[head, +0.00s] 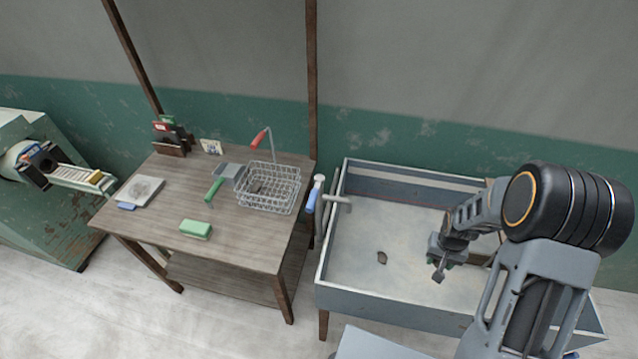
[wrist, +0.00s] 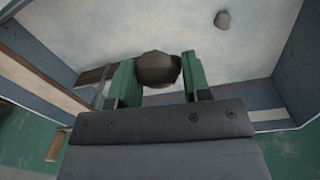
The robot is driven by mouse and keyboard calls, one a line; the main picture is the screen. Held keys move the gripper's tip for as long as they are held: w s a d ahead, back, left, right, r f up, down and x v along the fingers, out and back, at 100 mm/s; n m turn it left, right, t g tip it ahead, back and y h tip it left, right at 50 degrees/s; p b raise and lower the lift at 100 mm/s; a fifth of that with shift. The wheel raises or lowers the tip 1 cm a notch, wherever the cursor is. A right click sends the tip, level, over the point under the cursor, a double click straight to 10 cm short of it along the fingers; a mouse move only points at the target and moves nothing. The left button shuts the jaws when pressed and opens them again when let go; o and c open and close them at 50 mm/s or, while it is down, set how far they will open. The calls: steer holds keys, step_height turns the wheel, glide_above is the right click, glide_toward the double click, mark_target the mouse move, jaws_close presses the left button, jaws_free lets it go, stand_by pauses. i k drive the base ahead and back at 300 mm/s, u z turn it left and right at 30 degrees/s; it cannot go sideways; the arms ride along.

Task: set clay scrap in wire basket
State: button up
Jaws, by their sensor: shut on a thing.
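My gripper (head: 439,274) is over the right part of a grey-blue walled tray (head: 410,301). In the wrist view my gripper (wrist: 157,75) is shut on a brown-grey clay scrap (wrist: 158,69) between its green fingers. Another small dark clay scrap (head: 382,258) lies on the tray floor to the left of my gripper; a scrap also shows in the wrist view (wrist: 222,20). Something dark shows inside the basket, too small to make out.
The wooden table (head: 170,205) also holds a green block (head: 196,229), a green-handled scoop (head: 215,189) and a pale board (head: 140,190). A blue-handled tool (head: 311,198) sits at the tray's left wall. The tray walls and a wooden post (head: 312,70) stand near the basket.

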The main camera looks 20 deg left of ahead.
mark_target(285, 197)
steer(key=z, duration=2.4)
steer(key=k, duration=1.7)
steer(key=u, duration=2.35)
steer(key=i, duration=0.5)
steer(key=z, duration=0.05)
